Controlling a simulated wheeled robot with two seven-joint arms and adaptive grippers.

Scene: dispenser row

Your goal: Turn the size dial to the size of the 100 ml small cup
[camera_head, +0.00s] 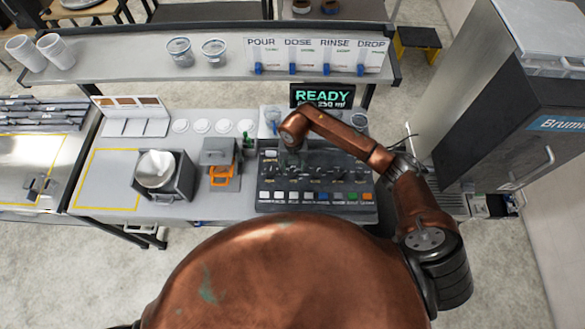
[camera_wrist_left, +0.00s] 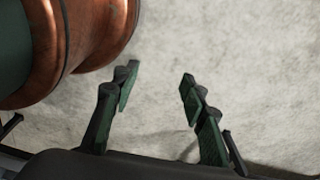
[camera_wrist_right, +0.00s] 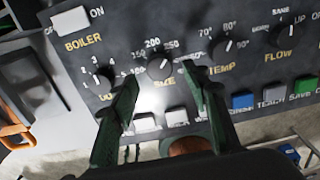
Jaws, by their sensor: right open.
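The size dial (camera_wrist_right: 160,67) is a dark round knob with a light pointer mark, on the black control panel (camera_head: 263,205). In the head view my right arm hides part of the panel. The display (camera_head: 322,96) reads READY and what looks like 250 ml. My left gripper (camera_wrist_left: 158,78) is open and empty above the floor. I cannot tell which cup is the 100 ml one.
Neighbouring knobs are close: the numbered dial (camera_wrist_right: 102,78) left, the temp dial (camera_wrist_right: 222,47) and flow dial (camera_wrist_right: 286,37) right. Coloured buttons (camera_wrist_right: 242,101) line the panel's lower edge. A grinder-like unit (camera_head: 220,152) stands left of the panel, a shelf (camera_head: 130,55) behind.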

